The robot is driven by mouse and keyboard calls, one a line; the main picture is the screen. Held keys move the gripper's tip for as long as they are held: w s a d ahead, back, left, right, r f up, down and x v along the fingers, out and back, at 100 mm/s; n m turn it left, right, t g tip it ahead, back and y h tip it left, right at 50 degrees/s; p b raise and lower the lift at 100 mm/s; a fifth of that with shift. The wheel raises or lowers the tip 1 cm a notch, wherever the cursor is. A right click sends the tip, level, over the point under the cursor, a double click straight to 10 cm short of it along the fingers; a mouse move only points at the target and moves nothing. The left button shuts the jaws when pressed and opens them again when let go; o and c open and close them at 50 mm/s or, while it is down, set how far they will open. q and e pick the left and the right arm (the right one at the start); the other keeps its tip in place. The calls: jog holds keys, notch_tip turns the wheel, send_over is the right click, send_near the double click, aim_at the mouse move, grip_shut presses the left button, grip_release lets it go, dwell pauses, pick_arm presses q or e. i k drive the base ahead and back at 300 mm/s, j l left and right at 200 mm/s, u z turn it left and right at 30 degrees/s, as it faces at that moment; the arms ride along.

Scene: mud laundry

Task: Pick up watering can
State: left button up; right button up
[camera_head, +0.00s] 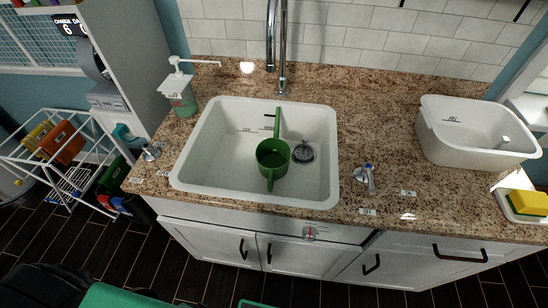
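A green watering can (272,157) sits inside the white sink basin (210,165), near its middle. Its long thin spout points toward the back wall, and its handle is on the near side. The round drain (303,152) shows just to the right of the can. Neither of my grippers shows in this view, and nothing is seen touching the can.
A chrome faucet (282,60) rises behind the sink. A soap dispenser (180,95) stands at the back left. A white tub (470,140) and a yellow sponge (528,202) are on the right. A small metal fixture (366,178) stands right of the sink. A white rack (60,150) is at left.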

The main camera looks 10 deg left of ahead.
aim_at(273, 155)
jog(key=k+z, duration=0.4)
jog(key=k+l+z, duration=0.15)
jog(key=k+z, duration=0.2)
jog(key=k+l+z, duration=0.25)
jog(key=z, duration=0.15)
